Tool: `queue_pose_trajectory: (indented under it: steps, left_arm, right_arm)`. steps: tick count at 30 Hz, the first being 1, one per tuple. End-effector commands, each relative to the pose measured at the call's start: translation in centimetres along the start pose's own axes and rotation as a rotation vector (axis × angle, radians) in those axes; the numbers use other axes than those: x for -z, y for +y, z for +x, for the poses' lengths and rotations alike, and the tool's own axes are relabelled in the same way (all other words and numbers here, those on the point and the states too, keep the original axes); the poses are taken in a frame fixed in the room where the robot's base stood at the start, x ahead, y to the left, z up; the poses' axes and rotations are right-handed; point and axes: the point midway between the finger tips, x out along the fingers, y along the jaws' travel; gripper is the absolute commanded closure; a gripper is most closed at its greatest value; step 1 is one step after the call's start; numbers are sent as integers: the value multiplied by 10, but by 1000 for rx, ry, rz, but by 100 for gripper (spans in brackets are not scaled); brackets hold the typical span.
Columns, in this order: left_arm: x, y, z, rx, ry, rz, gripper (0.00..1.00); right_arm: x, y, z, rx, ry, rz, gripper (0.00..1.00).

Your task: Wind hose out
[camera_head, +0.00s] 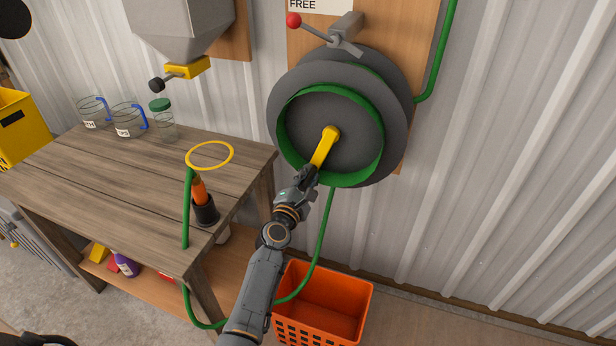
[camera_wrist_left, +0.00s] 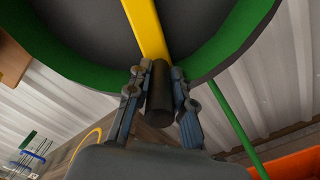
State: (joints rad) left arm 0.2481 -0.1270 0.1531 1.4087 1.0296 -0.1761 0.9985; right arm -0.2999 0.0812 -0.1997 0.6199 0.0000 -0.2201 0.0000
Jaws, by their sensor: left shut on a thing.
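The hose reel (camera_head: 340,112) is a grey drum on a wooden wall panel, with a green ring of hose around its face. A yellow crank (camera_head: 325,147) runs from the hub down to the left. In the left wrist view the crank arm (camera_wrist_left: 146,30) ends at a dark handle (camera_wrist_left: 160,92). My left gripper (camera_head: 304,178) is shut on this handle, one finger on each side. The green hose (camera_head: 322,235) hangs from the reel, passes behind my arm and loops up to the table, where an orange nozzle (camera_head: 199,189) stands in a dark holder (camera_head: 206,211). My right gripper is not in view.
A lever with a red knob (camera_head: 294,20) sits above the reel under a sign reading "FREE". An orange crate (camera_head: 345,308) stands on the floor below. The wooden table (camera_head: 115,172) at left carries glass jugs (camera_head: 128,120), a jar (camera_head: 163,125) and a yellow ring (camera_head: 210,156).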

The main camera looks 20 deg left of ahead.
Motion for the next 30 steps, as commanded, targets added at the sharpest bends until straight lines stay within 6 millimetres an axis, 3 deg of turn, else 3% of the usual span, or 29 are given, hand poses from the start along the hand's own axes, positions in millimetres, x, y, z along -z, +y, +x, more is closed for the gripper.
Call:
queue_pose_trajectory:
  steps: [1, 4, 13, 17, 30]
  left_arm:
    - [0, -2, 0, 5, 0, 1, 74]
    - [0, -2, 0, 4, 0, 1, 55]
    - [0, 0, -1, 1, 0, 1, 55]
    - [0, -1, -10, 2, -1, -1, 55]
    - [1, -2, -96, 3, 1, 1, 55]
  right_arm:
    - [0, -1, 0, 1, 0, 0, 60]
    - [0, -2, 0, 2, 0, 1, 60]
    - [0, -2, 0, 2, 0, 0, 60]
    - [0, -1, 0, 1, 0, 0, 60]
    - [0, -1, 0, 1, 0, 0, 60]
